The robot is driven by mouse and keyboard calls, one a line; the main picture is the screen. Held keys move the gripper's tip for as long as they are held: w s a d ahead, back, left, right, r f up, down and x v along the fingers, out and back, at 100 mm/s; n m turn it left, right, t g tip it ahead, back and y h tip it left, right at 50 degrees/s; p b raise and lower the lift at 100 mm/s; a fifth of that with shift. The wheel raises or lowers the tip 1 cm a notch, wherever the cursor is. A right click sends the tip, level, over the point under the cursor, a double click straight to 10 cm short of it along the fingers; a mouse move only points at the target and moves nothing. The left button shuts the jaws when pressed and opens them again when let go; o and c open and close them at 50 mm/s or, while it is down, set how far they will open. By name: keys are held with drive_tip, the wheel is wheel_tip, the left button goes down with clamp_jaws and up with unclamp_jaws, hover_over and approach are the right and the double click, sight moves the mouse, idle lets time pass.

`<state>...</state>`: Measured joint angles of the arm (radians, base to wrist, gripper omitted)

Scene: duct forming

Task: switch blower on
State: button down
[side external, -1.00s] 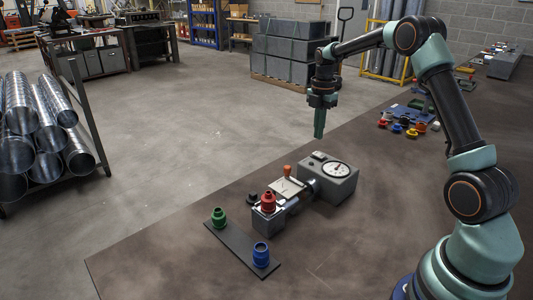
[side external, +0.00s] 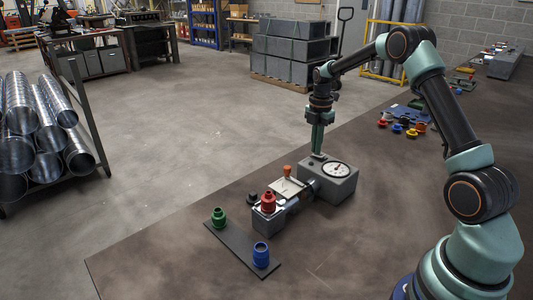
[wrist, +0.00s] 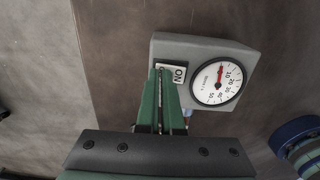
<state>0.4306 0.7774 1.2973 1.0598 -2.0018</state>
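The blower unit is a grey box (side external: 340,186) with a round white dial (side external: 336,169) on top. In the wrist view the box (wrist: 205,47) carries a white rocker switch (wrist: 179,70) with "ON" printed on its visible end; its other end is hidden behind my fingers. The dial (wrist: 216,82) has a red needle pointing toward the top of the picture, near the low end of its scale. My gripper (side external: 317,152) points down with its green fingers together and nothing seen between them. The fingertips (wrist: 160,76) are at the switch; I cannot tell whether they touch it.
A fixture with a red fitting (side external: 268,202) and an orange knob (side external: 287,171) adjoins the box. A dark plate (side external: 238,247) bears a green fitting (side external: 218,217) and a blue fitting (side external: 261,254). Several coloured parts (side external: 405,126) lie farther back.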

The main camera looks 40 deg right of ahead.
sight(323, 155)
drive_tip(key=shift+s+f, duration=0.15)
drive_tip(key=shift+f, duration=0.05)
drive_tip(key=shift+s+r, duration=0.2)
drive_tip(key=shift+s, duration=0.55)
drive_tip(key=shift+r, duration=0.1)
wheel_tip(323, 155, up, 14)
idle(0.3)
drive_tip(key=shift+s, duration=0.45)
